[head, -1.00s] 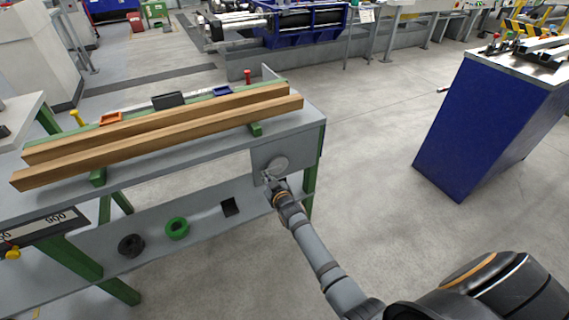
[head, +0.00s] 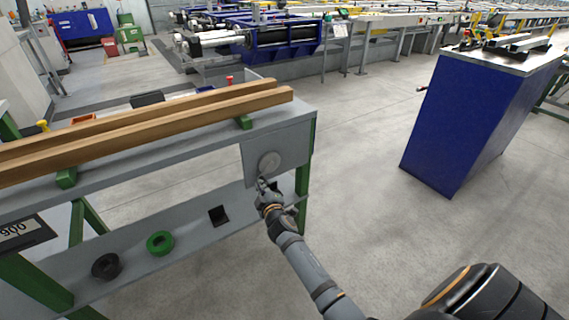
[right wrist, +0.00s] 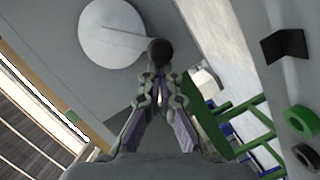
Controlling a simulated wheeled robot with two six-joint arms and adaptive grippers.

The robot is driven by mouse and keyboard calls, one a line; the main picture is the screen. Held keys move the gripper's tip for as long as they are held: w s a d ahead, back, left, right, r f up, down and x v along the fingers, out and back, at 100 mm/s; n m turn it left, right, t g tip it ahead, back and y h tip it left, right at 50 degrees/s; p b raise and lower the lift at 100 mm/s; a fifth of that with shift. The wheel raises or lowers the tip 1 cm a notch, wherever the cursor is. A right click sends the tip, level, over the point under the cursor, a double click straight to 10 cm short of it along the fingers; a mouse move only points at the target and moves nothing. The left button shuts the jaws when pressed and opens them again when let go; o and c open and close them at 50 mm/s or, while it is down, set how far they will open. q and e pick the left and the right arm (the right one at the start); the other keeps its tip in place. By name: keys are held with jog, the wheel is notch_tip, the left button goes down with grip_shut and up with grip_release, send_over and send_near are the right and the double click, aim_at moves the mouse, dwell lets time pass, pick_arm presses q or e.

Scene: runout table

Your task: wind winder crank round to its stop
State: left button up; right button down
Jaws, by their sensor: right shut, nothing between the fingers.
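The winder's round grey disc (head: 269,163) is on the grey end panel of the runout table. In the right wrist view the disc (right wrist: 105,32) shows large, and a thin line crosses its face. A dark round knob (right wrist: 160,51) stands at the disc's lower right, just past my fingertips. My right gripper (head: 262,184) is just below the disc in the head view. In the wrist view the gripper (right wrist: 161,78) is shut and empty, its tips close below the knob; whether they touch it I cannot tell. My left gripper is not in view.
Two long wooden beams (head: 150,125) lie on the table top. A green ring (head: 160,243), a black ring (head: 106,266) and a dark bracket (head: 218,215) are on the lower panel. A blue cabinet (head: 465,120) stands to the right, with clear floor between.

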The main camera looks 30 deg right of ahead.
pick_arm(q)
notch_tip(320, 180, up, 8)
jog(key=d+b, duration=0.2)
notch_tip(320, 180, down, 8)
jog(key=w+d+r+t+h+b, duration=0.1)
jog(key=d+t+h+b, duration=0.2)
jog(key=b, duration=0.4)
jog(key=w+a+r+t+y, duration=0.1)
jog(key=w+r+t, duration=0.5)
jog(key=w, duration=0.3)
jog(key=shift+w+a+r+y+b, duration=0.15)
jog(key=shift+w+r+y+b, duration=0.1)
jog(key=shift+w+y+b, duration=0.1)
pick_arm(e)
jog(key=shift+d+f+n+t+h, duration=0.25)
jog(key=shift+d+f+n, duration=0.35)
jog(key=shift+n, duration=0.6)
jog(key=shift+d+f+n+t+h, duration=0.1)
jog(key=shift+d+f+n+t, duration=0.4)
jog(key=shift+n, duration=0.7)
jog(key=shift+d+f+n+t+h, duration=0.15)
jog(key=shift+d+f+n, duration=0.4)
jog(key=shift+f+n, duration=0.5)
jog(key=shift+r, duration=0.2)
